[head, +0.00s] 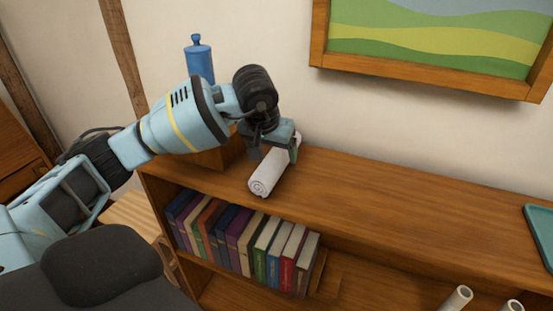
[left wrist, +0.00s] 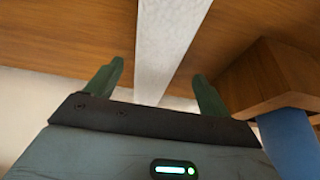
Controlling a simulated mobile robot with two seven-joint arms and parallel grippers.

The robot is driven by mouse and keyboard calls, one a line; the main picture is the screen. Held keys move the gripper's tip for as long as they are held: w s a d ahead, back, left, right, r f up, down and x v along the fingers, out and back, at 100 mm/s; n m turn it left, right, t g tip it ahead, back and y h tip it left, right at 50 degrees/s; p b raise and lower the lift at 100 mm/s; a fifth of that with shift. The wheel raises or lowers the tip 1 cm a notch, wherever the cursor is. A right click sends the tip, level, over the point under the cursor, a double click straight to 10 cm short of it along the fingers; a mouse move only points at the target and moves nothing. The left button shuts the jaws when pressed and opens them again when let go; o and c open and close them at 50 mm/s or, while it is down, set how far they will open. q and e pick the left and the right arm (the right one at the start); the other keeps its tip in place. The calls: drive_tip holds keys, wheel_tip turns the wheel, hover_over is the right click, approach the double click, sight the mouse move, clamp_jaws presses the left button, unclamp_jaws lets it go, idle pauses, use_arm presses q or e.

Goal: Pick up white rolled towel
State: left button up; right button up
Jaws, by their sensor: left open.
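The white rolled towel (head: 267,178) lies on top of the wooden shelf unit, its spiral end facing the front edge. My left gripper (head: 274,157) is over the towel's far part, its fingers pointing down and partly hiding it. In the left wrist view the towel (left wrist: 170,45) runs between the two green fingers of the open left gripper (left wrist: 155,92). Gaps show between the towel and both fingers there. My right gripper is in neither view.
A wooden block (head: 217,155) stands on the shelf top (head: 390,205) left of the towel, near a blue bottle (head: 199,61). Several books (head: 245,240) fill the shelf below. A teal tray (head: 542,240) lies at the right. The top between towel and tray is clear. A framed picture (head: 430,75) hangs behind.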

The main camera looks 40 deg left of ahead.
sight(276, 152)
use_arm(q)
drive_tip(key=x, duration=0.3)
drive_tip(key=shift+w+d+f, duration=0.15)
drive_tip(key=shift+w+f, duration=0.1)
drive_tip(key=shift+w, duration=0.15)
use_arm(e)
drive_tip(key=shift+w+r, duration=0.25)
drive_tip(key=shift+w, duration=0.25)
use_arm(q)
drive_tip(key=shift+c, duration=0.4)
drive_tip(key=c, duration=1)
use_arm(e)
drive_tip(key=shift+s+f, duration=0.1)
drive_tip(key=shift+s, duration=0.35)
use_arm(q)
drive_tip(key=shift+r, duration=0.1)
drive_tip(key=shift+c, duration=0.2)
